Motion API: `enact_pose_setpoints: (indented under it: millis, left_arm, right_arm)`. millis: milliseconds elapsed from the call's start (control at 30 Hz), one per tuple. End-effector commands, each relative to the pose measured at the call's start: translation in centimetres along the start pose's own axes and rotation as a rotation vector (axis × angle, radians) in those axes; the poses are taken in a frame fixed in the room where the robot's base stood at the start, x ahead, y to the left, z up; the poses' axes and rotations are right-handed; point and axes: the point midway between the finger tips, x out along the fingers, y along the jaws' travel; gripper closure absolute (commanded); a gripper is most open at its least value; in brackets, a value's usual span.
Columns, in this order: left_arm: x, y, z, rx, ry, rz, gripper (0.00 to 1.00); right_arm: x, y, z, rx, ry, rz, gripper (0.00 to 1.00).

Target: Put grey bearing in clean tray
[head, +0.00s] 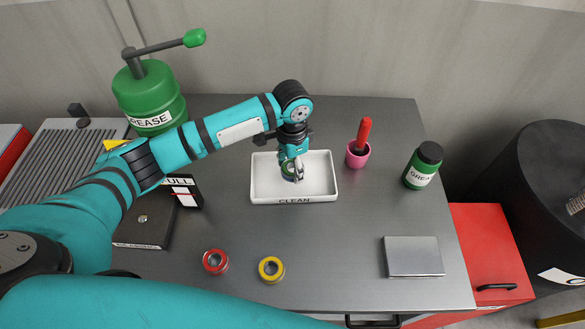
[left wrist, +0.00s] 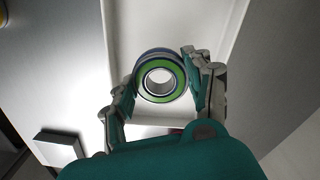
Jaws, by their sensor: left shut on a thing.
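The white tray marked CLEAN (head: 330,196) sits in the middle of the metal table. My left gripper (head: 292,172) is inside the tray's outline, pointing down. It is shut on a bearing (head: 288,167), which shows a green face, a blue edge and a silver inner ring in the left wrist view (left wrist: 159,96). I see no plainly grey bearing. One finger is on each side of the bearing. Whether the bearing touches the tray floor cannot be told. A red bearing (head: 215,261) and a yellow bearing (head: 271,269) lie on the table in front. My right gripper is out of view.
A green grease pot (head: 150,95) with a lever stands at back left. A pink cup with a red-handled tool (head: 358,155) and a green grease jar (head: 422,167) stand right of the tray. A flat silver block (head: 413,257) lies front right.

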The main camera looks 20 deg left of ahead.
Motion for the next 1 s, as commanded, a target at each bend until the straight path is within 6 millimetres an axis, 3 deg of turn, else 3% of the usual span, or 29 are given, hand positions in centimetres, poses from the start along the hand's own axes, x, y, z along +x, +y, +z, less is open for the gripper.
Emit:
enact_pose_setpoints:
  millis: [133, 400, 767, 800, 933, 1000]
  left_arm:
    - [-0.1, -1.0, -0.7, -0.001, 0.003, -0.001, 0.92]
    - [3.4, -0.8, -0.5, 0.001, 0.001, -0.001, 0.92]
    - [3.9, -0.8, -0.5, 0.000, 0.002, 0.000, 0.92]
    - [3.9, -0.8, -0.5, 0.000, 0.001, 0.000, 0.43]
    - [3.8, -0.8, -0.5, 0.000, 0.001, 0.000, 0.26]
    - [3.8, -0.8, -0.5, 0.000, 0.001, -0.001, 0.25]
  right_arm:
    - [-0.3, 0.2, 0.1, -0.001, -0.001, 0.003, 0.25]
    - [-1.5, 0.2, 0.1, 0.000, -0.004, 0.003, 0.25]
    - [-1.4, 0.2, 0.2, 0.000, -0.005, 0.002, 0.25]
    - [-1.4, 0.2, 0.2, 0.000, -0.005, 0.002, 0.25]
    - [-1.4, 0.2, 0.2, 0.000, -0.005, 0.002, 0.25]
    - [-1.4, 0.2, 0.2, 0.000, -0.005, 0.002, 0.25]
